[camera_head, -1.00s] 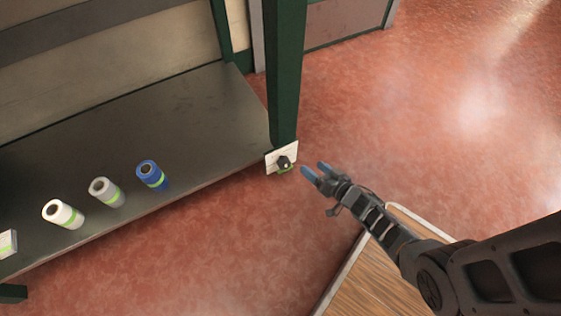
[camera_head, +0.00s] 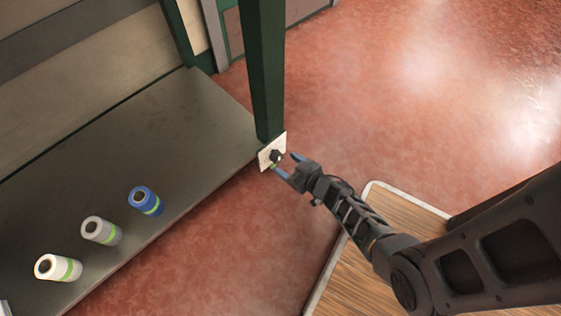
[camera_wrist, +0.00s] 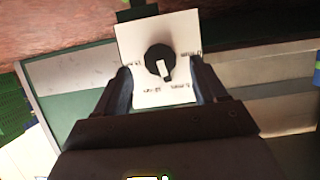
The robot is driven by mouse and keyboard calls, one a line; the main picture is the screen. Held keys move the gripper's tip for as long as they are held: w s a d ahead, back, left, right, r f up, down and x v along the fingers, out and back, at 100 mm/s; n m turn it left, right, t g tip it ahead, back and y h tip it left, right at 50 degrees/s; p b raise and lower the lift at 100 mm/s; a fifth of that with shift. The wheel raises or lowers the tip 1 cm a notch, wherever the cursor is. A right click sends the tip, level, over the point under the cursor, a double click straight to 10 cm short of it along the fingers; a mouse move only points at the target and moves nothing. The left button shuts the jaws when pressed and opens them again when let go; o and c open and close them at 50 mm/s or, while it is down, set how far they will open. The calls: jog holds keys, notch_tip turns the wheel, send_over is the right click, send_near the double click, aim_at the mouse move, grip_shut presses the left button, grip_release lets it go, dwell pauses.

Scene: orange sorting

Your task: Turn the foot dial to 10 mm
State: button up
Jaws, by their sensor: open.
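The foot dial (camera_head: 276,156) is a black round knob on a white plate (camera_head: 265,160) at the foot of the green post. In the wrist view the knob (camera_wrist: 158,52) has a white pointer aimed down and slightly right, roughly between the two lower labels. Labels are printed around it on the plate (camera_wrist: 130,35); they are small and blurred, with "mm" readable. My gripper (camera_head: 287,164) is open in front of the dial. In the wrist view its fingers (camera_wrist: 160,82) stand left and right of the knob's lower side, with a gap on both sides.
The green post (camera_head: 262,75) rises above the dial. A dark shelf (camera_head: 185,115) holds a blue roll (camera_head: 153,206), a grey roll (camera_head: 110,236) and a white roll (camera_head: 66,270). A wooden surface (camera_head: 350,285) lies under my arm. The red floor (camera_head: 400,110) is open behind.

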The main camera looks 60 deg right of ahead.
aim_at(280, 159)
jog(key=shift+b+x, duration=0.8)
jog(key=shift+x, duration=1.15)
jog(key=shift+c, duration=0.4)
jog(key=c, duration=1)
